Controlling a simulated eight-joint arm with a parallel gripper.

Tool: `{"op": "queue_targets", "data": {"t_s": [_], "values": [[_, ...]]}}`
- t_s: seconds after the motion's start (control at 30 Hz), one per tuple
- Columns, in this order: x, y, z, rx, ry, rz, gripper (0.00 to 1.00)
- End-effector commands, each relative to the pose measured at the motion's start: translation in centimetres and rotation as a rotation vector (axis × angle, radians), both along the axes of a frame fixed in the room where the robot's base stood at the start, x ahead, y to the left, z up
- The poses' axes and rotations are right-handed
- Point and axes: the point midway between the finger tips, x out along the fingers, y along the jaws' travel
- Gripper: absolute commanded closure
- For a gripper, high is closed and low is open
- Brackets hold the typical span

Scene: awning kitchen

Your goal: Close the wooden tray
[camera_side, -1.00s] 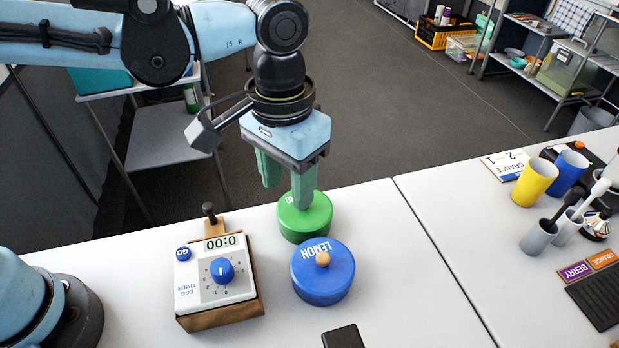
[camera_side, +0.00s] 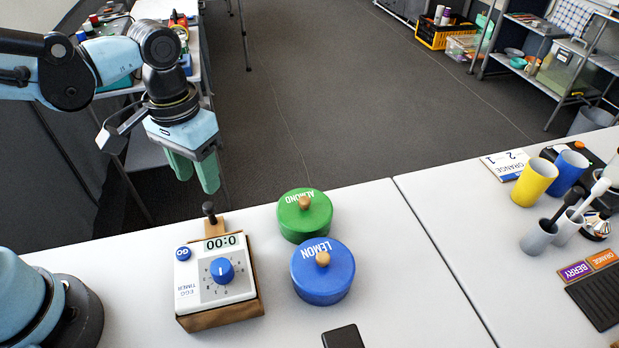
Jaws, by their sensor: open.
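A white egg timer (camera_side: 215,270) with a blue dial and a 0:00 display sits on a brown wooden base (camera_side: 222,318). A narrow wooden piece (camera_side: 216,228), which looks like the tray, sticks out from the timer's far side. It carries an upright dark knob (camera_side: 209,209) at its outer end. My gripper (camera_side: 195,183) is open, with its two green fingers pointing down and nothing seen between them. In the picture it hangs just above and slightly left of the knob, apart from it. How far the wooden piece runs under the timer is hidden.
A green ALMOND canister (camera_side: 305,219) and a blue LEMON canister (camera_side: 323,276) stand right of the timer. A black object (camera_side: 343,337) lies in front of them. Yellow (camera_side: 534,184) and blue (camera_side: 569,172) cups stand far right. The table (camera_side: 420,270) between is clear.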

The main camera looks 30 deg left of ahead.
Motion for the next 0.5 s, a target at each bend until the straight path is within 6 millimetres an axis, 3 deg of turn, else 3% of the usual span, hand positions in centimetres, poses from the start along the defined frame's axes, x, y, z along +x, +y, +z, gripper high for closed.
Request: {"op": "queue_targets", "data": {"t_s": [0.5], "values": [[0.1,0.0,-5.8,0.001,-0.001,0.000,0.52]]}}
